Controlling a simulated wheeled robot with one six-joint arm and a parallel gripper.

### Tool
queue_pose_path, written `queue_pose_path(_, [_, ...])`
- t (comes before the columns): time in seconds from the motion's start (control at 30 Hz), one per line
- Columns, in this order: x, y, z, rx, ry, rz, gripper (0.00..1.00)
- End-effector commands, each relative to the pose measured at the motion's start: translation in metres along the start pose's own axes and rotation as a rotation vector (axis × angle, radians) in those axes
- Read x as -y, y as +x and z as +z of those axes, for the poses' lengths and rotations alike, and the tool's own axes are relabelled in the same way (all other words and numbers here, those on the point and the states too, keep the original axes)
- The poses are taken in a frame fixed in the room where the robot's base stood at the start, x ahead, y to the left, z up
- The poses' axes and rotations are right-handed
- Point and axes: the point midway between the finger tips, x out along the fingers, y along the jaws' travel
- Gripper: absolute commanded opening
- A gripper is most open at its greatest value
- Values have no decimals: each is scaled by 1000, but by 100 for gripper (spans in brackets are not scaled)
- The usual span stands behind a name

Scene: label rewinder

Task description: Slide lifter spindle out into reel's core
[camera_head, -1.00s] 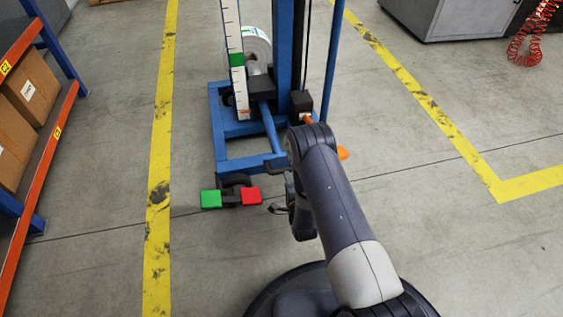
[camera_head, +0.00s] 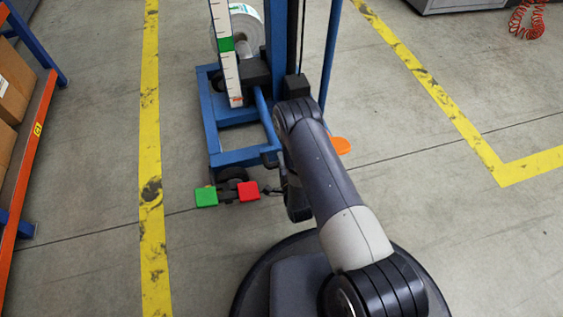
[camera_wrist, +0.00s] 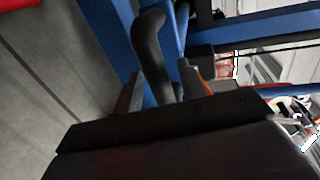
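The lifter is a blue wheeled frame (camera_head: 225,157) with a blue mast (camera_head: 280,45) and a white scale strip (camera_head: 230,75) with a green marker. The white reel (camera_head: 245,35) stands behind the strip; its core is partly hidden, and I cannot make out the spindle clearly. A black curved handle (camera_wrist: 148,45) shows in the wrist view. My gripper (camera_wrist: 163,90) is open, with its two fingers on either side of this handle and gaps visible.
A green pedal (camera_head: 206,196) sits left of the red one. An orange part (camera_head: 340,146) shows right of my arm. A shelf with boxes (camera_head: 12,95) is at the left, and a grey machine (camera_head: 460,3) is at the back.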

Motion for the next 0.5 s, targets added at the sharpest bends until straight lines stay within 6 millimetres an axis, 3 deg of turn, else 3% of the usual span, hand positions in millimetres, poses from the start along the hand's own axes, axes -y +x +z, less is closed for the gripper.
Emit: queue_pose_path(0.5, [0, 0, 0, 0, 0, 0, 0])
